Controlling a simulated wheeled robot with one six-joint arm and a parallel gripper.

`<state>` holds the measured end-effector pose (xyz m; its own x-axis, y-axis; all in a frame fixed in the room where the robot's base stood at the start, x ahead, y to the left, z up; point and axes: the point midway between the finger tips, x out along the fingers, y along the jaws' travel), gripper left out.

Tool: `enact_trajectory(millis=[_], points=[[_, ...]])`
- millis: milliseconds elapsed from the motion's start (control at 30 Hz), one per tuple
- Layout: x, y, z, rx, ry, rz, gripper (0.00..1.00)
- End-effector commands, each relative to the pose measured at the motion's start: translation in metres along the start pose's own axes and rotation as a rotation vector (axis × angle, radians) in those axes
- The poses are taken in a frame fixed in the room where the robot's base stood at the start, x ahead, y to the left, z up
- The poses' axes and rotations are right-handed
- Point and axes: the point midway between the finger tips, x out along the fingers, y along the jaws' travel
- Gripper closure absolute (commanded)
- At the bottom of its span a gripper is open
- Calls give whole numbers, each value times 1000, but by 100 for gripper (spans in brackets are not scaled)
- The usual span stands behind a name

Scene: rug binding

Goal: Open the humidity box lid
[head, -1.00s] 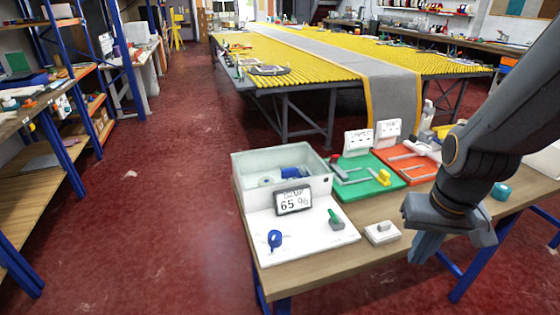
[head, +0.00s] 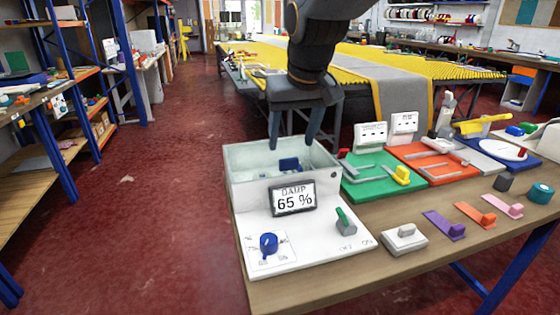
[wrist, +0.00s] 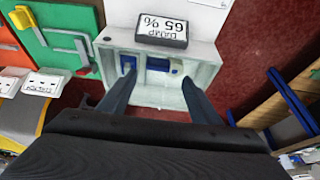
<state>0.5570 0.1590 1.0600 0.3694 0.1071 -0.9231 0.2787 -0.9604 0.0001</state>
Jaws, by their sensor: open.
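The humidity box (head: 240,197) is a pale box at the near left end of the wooden table. Its display (head: 293,198) reads "DAMP 65 %" and also shows in the wrist view (wrist: 163,30). Blue items (head: 289,164) show inside the box; I cannot tell whether a clear lid covers them. A white panel in front carries a blue knob (head: 268,243) and a green-tipped lever (head: 346,221). My gripper (head: 291,144) is open and empty, pointing down over the back of the box. In the wrist view its fingers (wrist: 157,88) straddle the box; contact is unclear.
A green board (head: 372,190) and a red board (head: 446,170) lie right of the box. A white block (head: 404,240) and several small coloured pieces lie on the table (head: 370,272). A yellow-slatted table (head: 370,58) stands behind. Red floor is clear at left.

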Motion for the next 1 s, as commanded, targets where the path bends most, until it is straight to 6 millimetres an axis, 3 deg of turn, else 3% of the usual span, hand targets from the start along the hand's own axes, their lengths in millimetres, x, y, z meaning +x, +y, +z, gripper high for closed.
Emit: enact_trajectory(millis=[400,833,1000], points=[[59,4,2,5,-4,2,42],[70,2,2,3,-1,1,42],[70,2,2,2,-2,1,71]])
